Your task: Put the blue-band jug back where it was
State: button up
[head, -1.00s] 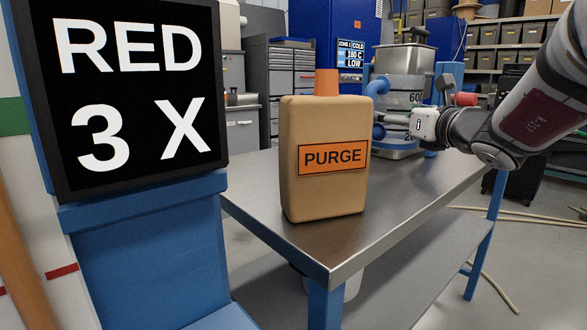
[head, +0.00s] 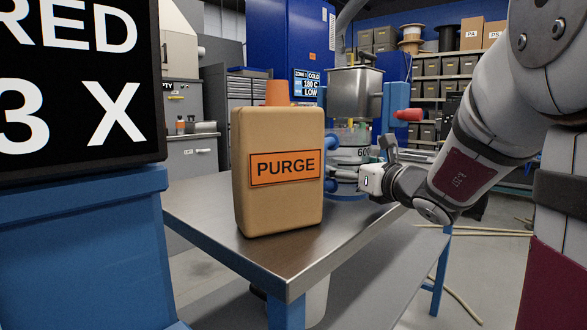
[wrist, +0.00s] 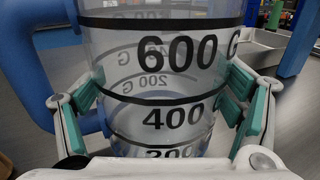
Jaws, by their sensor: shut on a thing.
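The clear jug with black gram marks (wrist: 165,85) fills the middle of the wrist view, with a blue handle at its left. In the head view the jug (head: 348,154) shows partly behind the PURGE container, over the far part of the steel table (head: 225,222). Blue shows around its lower part. My gripper (head: 364,181) reaches it from the right. In the wrist view its teal finger pads lie on both sides of the jug, shut on it. The jug looks upright; I cannot tell whether its base touches the table.
A tan PURGE container (head: 277,200) with an orange cap stands on the near part of the table. A metal hopper (head: 355,92) stands behind the jug. A black sign (head: 80,85) on a blue stand is at the left. Hoses lie on the floor at right.

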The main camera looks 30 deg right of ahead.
jog(key=o, duration=1.5)
jog(key=shift+s+r+p, duration=0.15)
jog(key=shift+p, duration=0.2)
jog(key=s+p, duration=0.1)
jog(key=s, duration=0.4)
jog(key=s+p, duration=0.1)
jog(key=s, duration=0.4)
jog(key=shift+s+a, duration=0.2)
jog(key=shift+s, duration=0.05)
jog(key=shift+s+p, duration=0.35)
jog(key=shift+s, duration=0.25)
jog(key=shift+a, duration=0.1)
